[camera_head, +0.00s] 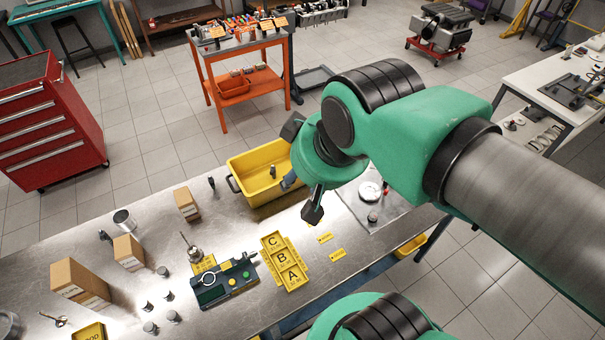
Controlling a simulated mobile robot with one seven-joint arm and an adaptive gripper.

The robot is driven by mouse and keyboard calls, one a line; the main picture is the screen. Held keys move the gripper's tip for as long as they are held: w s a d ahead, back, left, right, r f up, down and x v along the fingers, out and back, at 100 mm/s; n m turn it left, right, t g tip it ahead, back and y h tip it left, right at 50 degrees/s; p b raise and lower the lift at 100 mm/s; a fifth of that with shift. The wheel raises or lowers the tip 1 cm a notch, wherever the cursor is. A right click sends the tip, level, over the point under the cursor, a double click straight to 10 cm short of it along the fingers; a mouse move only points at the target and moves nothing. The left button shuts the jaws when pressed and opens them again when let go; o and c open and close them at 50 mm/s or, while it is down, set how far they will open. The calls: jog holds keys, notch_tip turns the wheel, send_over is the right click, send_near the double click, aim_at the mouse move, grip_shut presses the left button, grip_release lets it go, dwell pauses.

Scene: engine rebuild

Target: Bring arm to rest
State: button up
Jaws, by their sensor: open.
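My arm (415,140), green with dark joint bands and a grey link, reaches in from the right over the steel workbench (235,240). My gripper (300,199) hangs at its end, pointing down, above the bench and beside the front right part of a yellow bin (250,160). The dark fingers stand apart, and I see nothing held between them. The gripper is partly hidden behind the green wrist. Whether it touches the bin's rim cannot be told.
A yellow A-B-C tray (282,258) and a dark green fixture (222,280) lie in front of the gripper. Cardboard boxes (78,280) and small metal parts stand to the left. An orange cart (238,60) and red tool cabinet (48,120) stand beyond.

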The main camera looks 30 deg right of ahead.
notch_tip(320, 180, down, 14)
jog(key=b, duration=1.4)
jog(key=shift+r, duration=0.1)
dwell(0.6)
